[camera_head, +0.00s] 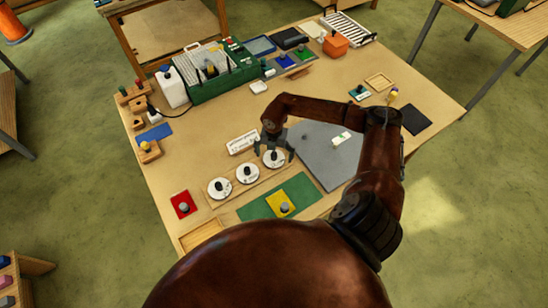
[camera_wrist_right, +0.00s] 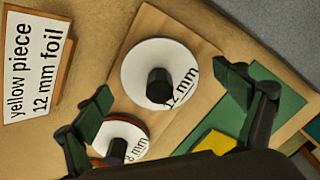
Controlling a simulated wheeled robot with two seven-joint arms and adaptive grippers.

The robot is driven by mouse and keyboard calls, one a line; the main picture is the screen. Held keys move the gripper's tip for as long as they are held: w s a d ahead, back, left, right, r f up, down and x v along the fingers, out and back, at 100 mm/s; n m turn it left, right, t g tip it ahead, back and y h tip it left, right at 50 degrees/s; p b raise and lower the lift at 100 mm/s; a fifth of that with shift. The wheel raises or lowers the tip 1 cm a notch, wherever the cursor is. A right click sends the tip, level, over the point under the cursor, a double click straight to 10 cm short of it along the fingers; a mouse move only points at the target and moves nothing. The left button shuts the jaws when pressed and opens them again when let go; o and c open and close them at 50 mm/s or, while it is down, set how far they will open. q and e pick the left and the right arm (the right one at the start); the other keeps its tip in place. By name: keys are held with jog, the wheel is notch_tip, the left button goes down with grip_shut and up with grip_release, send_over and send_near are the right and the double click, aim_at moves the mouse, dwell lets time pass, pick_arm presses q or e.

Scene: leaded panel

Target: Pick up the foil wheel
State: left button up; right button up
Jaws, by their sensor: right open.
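Three white foil wheels with dark knobs stand in a row on a wooden board. The wheel marked 12 mm (camera_wrist_right: 145,62) is at the end of the row; in the head view it is the rightmost wheel (camera_head: 272,164). The wheel marked 8 mm (camera_wrist_right: 117,138) shows partly behind a finger in the wrist view. The other wheels in the head view are the middle one (camera_head: 242,178) and the left one (camera_head: 214,192). My right gripper (camera_head: 273,155) is open above the rightmost wheel, its fingers apart on either side with nothing between them. It also shows in the wrist view (camera_wrist_right: 167,86).
A sign (camera_wrist_right: 30,65) beside the row reads "yellow piece 12 mm foil". A green mat (camera_head: 255,209) bears a yellow piece (camera_head: 275,203) with a knob. A grey sheet (camera_head: 320,172) lies right of the row, under my right arm. A green machine (camera_head: 225,83) stands at the back.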

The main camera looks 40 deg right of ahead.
jog(key=shift+f, duration=0.35)
jog(key=c, duration=0.7)
jog(key=shift+r, duration=0.1)
jog(key=c, duration=0.5)
pick_arm(q)
jog(key=shift+w, duration=0.2)
pick_arm(e)
jog(key=shift+o, duration=0.2)
pick_arm(q)
jog(key=shift+w, duration=0.15)
